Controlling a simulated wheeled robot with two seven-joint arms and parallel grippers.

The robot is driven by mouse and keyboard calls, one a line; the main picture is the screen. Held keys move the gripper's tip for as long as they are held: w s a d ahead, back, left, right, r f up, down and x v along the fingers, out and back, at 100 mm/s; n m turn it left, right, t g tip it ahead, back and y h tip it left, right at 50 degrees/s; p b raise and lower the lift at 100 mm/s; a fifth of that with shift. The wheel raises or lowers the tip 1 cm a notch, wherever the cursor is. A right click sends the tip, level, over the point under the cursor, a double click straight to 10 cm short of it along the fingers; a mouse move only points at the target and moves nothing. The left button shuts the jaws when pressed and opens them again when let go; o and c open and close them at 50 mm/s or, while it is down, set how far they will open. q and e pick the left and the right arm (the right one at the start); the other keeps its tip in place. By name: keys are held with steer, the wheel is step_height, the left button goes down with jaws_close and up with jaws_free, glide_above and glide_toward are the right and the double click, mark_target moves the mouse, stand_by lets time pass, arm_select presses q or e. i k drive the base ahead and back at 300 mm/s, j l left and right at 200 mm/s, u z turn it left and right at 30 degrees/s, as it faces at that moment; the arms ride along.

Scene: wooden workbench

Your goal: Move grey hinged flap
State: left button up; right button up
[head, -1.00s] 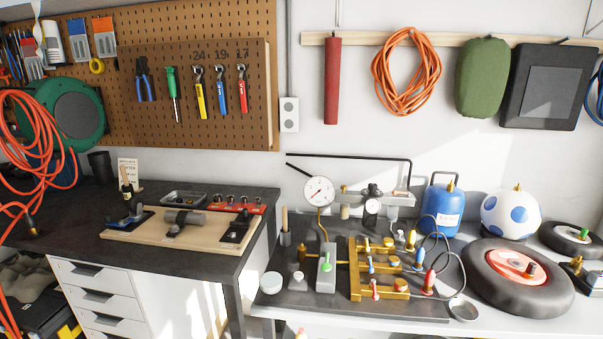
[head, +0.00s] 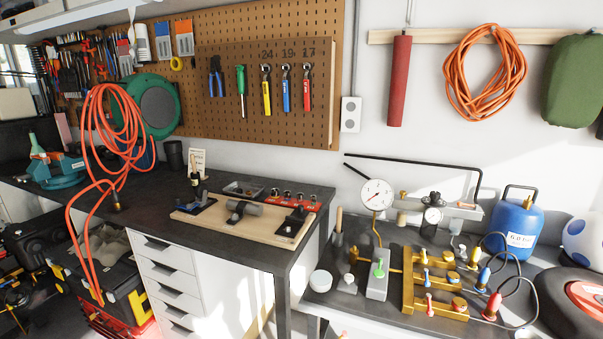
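A light wooden board (head: 272,223) lies on the dark workbench (head: 150,215), left of centre in the head view. It bears a dark fitting at its left end, a grey cylindrical part (head: 243,209) on a dark bracket in the middle, and a dark plate-like fitting (head: 296,220) at its right end. I cannot tell for certain which of these is the grey hinged flap, or how far any of them is turned. Neither of my grippers shows in the head view.
A red strip with several knobs (head: 299,196) and a dark tray (head: 243,189) lie behind the board. A lower bench at right holds a brass manifold (head: 435,300), a gauge (head: 376,194) and a blue tank (head: 516,230). An orange hose (head: 103,130) hangs at left.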

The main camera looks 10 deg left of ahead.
mark_target(300, 213)
steer(key=i+j+u, duration=0.25)
steer(key=i, duration=0.25)
steer(key=i+u, duration=0.25)
steer(key=i, duration=0.25)
